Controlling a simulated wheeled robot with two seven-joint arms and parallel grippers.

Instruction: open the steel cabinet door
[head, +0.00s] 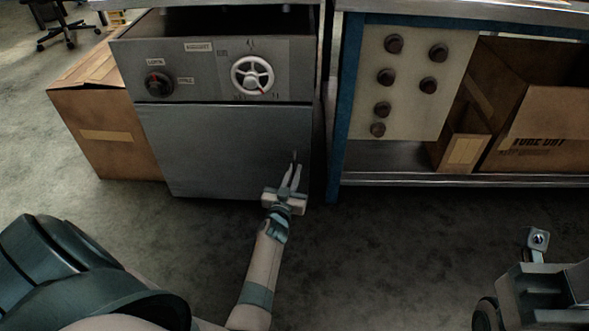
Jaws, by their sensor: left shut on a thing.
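The steel cabinet (190,74) stands at the upper left, with a control panel above its door. The grey door (220,145) is flat in the cabinet front and looks closed. My left gripper (293,168) is at the right edge of the door, shut on the small door handle (295,156). The fingers hide most of the handle. Part of my right arm shows at the lower right; its fingertips are not clearly visible.
A black knob (157,84) and a white handwheel (252,75) are on the panel. A cardboard box (115,130) stands left of the cabinet. A blue-framed workbench (345,110) with a knob board (407,80) and an open carton (545,130) is to the right. The floor in front is clear.

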